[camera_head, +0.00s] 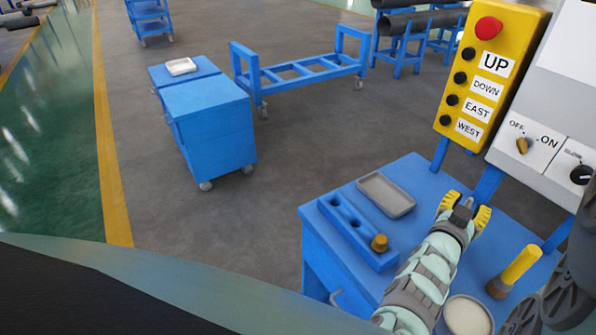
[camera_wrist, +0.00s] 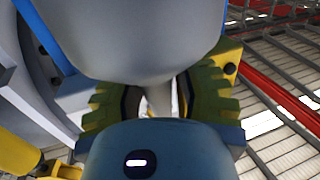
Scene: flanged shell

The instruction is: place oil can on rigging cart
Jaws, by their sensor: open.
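My gripper (camera_head: 464,211) has yellow ridged fingers, which are apart above the blue bench on the right. A small grey part shows between them, and I cannot tell what it is. In the wrist view my gripper (camera_wrist: 160,100) shows open, with a large pale grey rounded shape (camera_wrist: 130,35) in front, too close to identify. I cannot make out the oil can for certain in either view. No cart is labelled as the rigging cart; a low blue frame cart (camera_head: 300,72) and a blue cabinet cart (camera_head: 208,110) stand on wheels across the floor.
The blue bench (camera_head: 420,170) carries a grey tray (camera_head: 386,195), a blue block with holes (camera_head: 355,230), a yellow-handled brush (camera_head: 515,272) and a round pale dish (camera_head: 467,316). A yellow button box (camera_head: 490,75) rises behind it. Grey floor between bench and carts is clear.

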